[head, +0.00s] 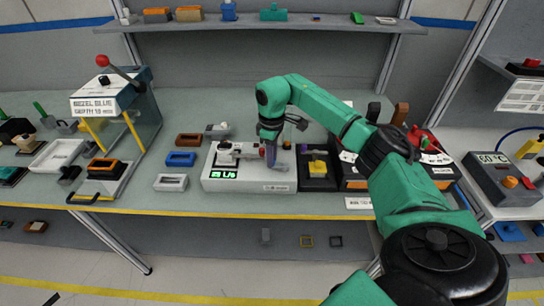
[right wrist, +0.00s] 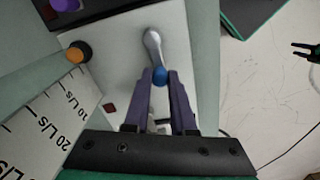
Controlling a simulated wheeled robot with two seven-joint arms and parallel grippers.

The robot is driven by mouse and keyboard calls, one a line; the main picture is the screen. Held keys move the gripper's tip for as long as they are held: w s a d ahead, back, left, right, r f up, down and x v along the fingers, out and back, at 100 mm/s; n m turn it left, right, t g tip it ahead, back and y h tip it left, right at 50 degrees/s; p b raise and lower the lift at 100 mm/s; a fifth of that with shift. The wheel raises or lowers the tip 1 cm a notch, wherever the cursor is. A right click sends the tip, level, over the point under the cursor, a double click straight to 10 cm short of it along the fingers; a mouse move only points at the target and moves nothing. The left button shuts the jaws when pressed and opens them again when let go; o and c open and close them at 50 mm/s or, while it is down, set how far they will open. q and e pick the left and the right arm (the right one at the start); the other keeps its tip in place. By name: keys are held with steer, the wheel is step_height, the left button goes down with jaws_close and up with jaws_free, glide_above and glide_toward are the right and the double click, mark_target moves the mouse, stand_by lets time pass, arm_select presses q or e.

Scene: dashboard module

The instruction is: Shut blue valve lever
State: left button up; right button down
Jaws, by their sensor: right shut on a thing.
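The blue valve lever shows in the right wrist view as a grey metal arm (right wrist: 153,45) with a blue knob (right wrist: 160,75) at its end. It sits on a pale panel, the top of the white module (head: 230,186) in the head view. My right gripper (right wrist: 160,84) has its two purple fingers closed around the blue knob. In the head view my right gripper (head: 271,160) reaches down over the right part of the white module and hides most of the lever. My left gripper is not in the head view.
The white module has a lit green display (head: 224,174). A dark tray with a yellow part (head: 318,167) stands close to its right. Blue (head: 181,159) and brown (head: 188,140) frames lie to its left. A bezel glue press (head: 112,95) stands farther left.

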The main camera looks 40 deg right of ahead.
steer(key=c, duration=0.7)
jaws_free()
steer(key=shift+c, duration=0.2)
steer(key=shift+r, duration=0.15)
steer(key=shift+w+r, duration=0.1)
steer(key=shift+r, duration=0.3)
step_height(320, 180, up, 14)
steer(key=b, duration=0.1)
steer(key=shift+f, duration=0.15)
steer(key=shift+f, duration=0.1)
